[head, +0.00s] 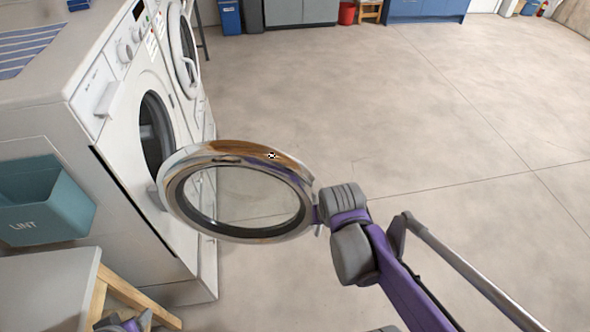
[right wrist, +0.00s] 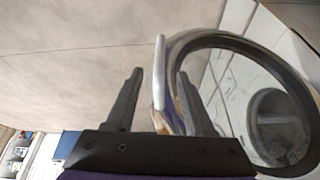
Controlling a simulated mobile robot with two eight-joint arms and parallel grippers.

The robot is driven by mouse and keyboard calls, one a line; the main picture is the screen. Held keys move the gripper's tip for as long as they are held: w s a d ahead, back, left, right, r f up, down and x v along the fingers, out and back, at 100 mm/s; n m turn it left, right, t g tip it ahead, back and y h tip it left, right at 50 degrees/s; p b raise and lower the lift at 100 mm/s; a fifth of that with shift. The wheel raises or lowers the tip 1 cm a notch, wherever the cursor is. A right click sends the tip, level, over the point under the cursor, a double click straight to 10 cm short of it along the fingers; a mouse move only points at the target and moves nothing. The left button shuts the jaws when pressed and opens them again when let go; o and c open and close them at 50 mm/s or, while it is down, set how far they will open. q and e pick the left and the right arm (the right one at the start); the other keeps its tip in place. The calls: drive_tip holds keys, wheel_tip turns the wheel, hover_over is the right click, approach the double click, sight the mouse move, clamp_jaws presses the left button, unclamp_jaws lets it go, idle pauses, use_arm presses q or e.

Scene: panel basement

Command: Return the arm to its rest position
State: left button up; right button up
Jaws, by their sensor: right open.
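The washing machine (head: 136,95) stands at the left in the head view. Its round door (head: 172,200) hangs wide open over the floor. My right gripper (right wrist: 161,78) is at the door's right edge; its fingers are mostly hidden in the head view. In the right wrist view its fingers stand apart, with the door's rim and pale handle (right wrist: 159,72) between or close to them. I cannot tell whether they touch. A grey and purple part at the bottom left looks like my left gripper (head: 125,323); its fingers do not show clearly.
A teal lint bin (head: 45,205) hangs on the near machine's side. A wooden-legged stool (head: 40,285) is at the lower left. The floor (head: 400,110) beyond the door is clear.

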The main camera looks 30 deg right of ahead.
drive_tip(key=a+r+n+t+y, duration=0.2)
drive_tip(key=a+n, duration=0.4)
drive_tip(key=a, duration=0.6)
drive_tip(key=shift+r, duration=0.4)
drive_tip(key=shift+s, duration=0.1)
